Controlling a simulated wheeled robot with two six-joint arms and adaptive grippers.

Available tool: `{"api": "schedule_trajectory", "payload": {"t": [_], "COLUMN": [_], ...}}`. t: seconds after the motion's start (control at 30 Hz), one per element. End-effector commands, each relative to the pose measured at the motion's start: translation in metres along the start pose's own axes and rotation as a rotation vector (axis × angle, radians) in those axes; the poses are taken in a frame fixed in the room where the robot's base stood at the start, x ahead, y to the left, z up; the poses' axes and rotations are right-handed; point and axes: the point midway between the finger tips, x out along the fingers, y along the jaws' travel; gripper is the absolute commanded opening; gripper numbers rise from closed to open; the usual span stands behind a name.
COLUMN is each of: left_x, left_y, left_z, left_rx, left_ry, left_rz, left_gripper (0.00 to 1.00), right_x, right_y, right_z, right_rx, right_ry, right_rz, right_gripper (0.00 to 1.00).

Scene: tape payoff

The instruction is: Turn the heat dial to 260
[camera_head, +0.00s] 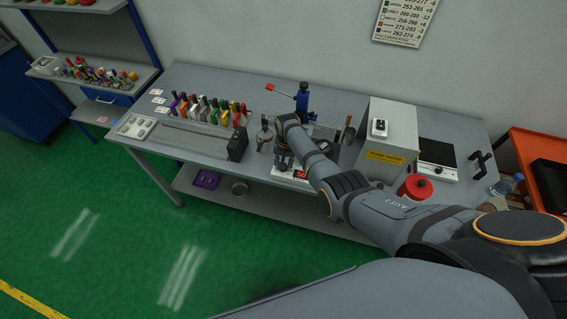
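My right arm comes in from the right and reaches over the workbench (205,85). My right gripper (284,162) points down at a small unit with a white front and a red display (300,174) near the bench's front edge. The display's digits are too small to read surely. The heat dial cannot be made out; the gripper and forearm cover much of this unit. The fingertips are small and dark, so I cannot tell whether they are open, shut or touching anything. My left gripper is not in view. A wall chart (405,18) lists coloured entries with number ranges.
A blue stand with a red-tipped lever (302,97) rises behind the gripper. A black block (238,144) and a rack of coloured tools (210,108) stand left. A grey cabinet (390,130), a red can (416,187) and a black-topped plate (437,153) stand right.

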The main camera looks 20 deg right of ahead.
Motion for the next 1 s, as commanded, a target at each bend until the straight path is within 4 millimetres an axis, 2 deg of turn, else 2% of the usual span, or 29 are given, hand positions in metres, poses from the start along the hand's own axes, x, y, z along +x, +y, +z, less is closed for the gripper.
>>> {"api": "schedule_trajectory", "payload": {"t": [0.3, 0.77, 0.8, 0.93, 1.0], "left_x": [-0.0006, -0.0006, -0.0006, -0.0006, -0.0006], "left_y": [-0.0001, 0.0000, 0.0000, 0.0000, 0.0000], "left_z": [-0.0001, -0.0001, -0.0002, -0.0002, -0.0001], "left_rx": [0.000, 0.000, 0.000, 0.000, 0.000], "left_ry": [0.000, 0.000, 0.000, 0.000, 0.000], "left_rz": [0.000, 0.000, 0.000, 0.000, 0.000], "left_gripper": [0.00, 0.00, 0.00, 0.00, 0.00], "right_x": [-0.0009, -0.0010, -0.0011, -0.0008, -0.0006], "right_y": [-0.0002, -0.0003, -0.0003, -0.0002, -0.0001], "right_z": [-0.0011, -0.0012, -0.0012, -0.0008, -0.0006], "right_rx": [0.087, 0.097, 0.097, 0.097, 0.097], "right_ry": [0.009, 0.009, 0.009, 0.008, 0.008], "right_rz": [0.000, -0.001, -0.001, -0.001, 0.000], "right_gripper": [0.00, 0.00, 0.34, 0.52, 0.53]}}
